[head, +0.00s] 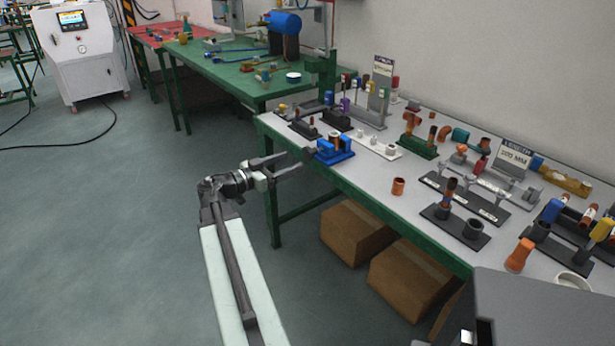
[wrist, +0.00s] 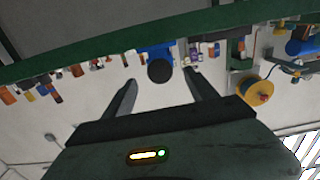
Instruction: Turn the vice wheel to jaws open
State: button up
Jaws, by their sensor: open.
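The blue vice (head: 335,150) stands at the front edge of the grey-topped workbench in the head view. It also shows in the wrist view (wrist: 150,53), which looks upside down. Its dark round wheel (wrist: 160,71) faces my gripper and lies between the two fingertips in that picture. In the head view the wheel (head: 309,154) is small and juts out past the bench edge. My gripper (head: 294,163) is open and empty, just off the bench edge, pointing at the wheel. The fingers (wrist: 160,77) appear short of the wheel, not touching it. The vice jaw gap is too small to judge.
The workbench (head: 372,178) holds several fittings and stands, including a copper cup (head: 398,187) right of the vice. Cardboard boxes (head: 355,235) sit beneath it. A green bench (head: 220,68) stands behind. The floor (head: 100,230) to the left is clear.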

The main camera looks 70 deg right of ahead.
aim_at(306, 156)
jog(key=x, duration=0.8)
jog(key=shift+s+r, duration=0.15)
jog(key=c, duration=1.4)
jog(key=n, duration=0.4)
jog(key=shift+n, duration=2.4)
